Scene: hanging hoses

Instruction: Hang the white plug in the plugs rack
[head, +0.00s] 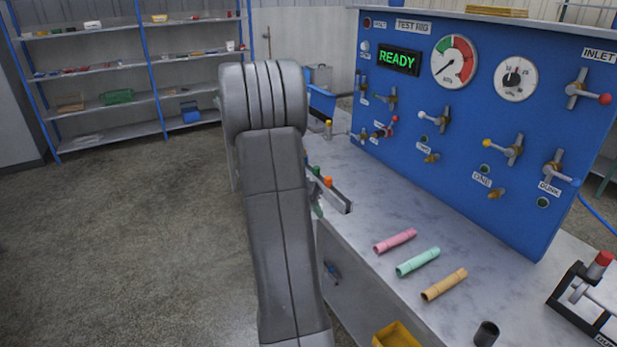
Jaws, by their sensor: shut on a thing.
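My gripper is not in view; my grey arm stands upright in the middle of the head view and covers what lies behind it. A metal rack (342,203) projects at the bench's left edge, just right of my arm. A green plug (316,171) and an orange plug (328,182) show at it; its left part is hidden by my arm. I cannot make out the white plug.
Pink (395,241), mint (418,262) and tan (444,284) tubes lie on the grey bench. A dark cup (486,333) stands near its front. The blue test panel (440,140) with valves rises behind. Shelves (100,70) stand far left; the floor there is clear.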

